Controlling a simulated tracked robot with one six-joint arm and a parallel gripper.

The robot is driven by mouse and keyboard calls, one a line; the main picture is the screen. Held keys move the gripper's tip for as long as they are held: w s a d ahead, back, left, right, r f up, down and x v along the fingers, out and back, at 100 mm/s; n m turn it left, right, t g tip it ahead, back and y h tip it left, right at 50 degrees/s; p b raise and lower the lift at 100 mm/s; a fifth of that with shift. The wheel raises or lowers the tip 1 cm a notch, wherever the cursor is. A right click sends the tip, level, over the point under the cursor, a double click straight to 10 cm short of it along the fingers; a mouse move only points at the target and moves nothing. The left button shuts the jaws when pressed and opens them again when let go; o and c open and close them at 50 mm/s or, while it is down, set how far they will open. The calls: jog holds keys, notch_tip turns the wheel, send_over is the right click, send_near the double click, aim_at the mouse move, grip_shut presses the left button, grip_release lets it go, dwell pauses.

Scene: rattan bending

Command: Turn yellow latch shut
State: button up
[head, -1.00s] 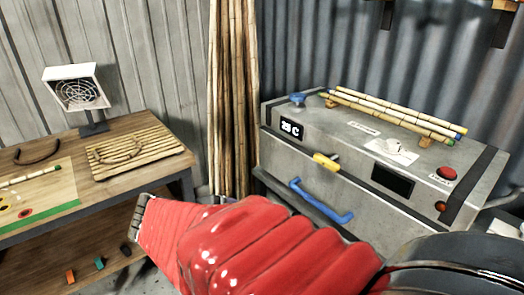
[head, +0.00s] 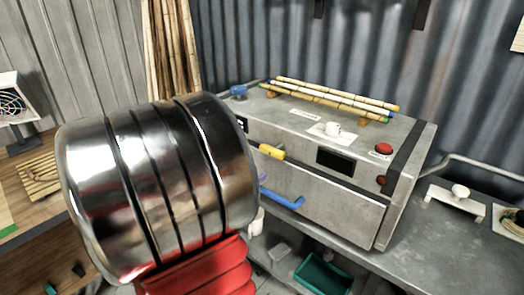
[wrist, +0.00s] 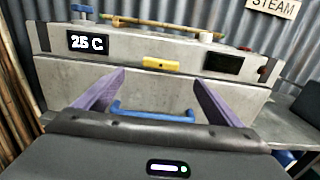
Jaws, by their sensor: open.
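The yellow latch (head: 272,151) lies roughly level on the front of the grey steam box (head: 316,191), just above the door. In the wrist view the yellow latch (wrist: 161,64) is ahead of my gripper and apart from it. My gripper (wrist: 161,82) shows two purple fingers spread wide, with nothing between them but the view of the box front. The blue door handle (head: 285,198) sits below the latch; in the wrist view it shows between and below the fingertips. In the head view my metallic and red arm links hide most of the gripper and the box's left end.
Bamboo poles (head: 330,98) lie on top of the box beside a white cup (head: 333,129). A red button (head: 384,149) and a dark panel (head: 335,162) are at the right. A green tray (head: 323,274) is below. The left workbench (head: 35,222) is partly hidden.

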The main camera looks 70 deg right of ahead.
aim_at(269, 151)
jog(key=shift+d, duration=0.1)
jog(key=shift+x, duration=6.85)
jog(key=shift+s, duration=0.1)
jog(key=shift+c, duration=0.5)
jog(key=c, duration=1)
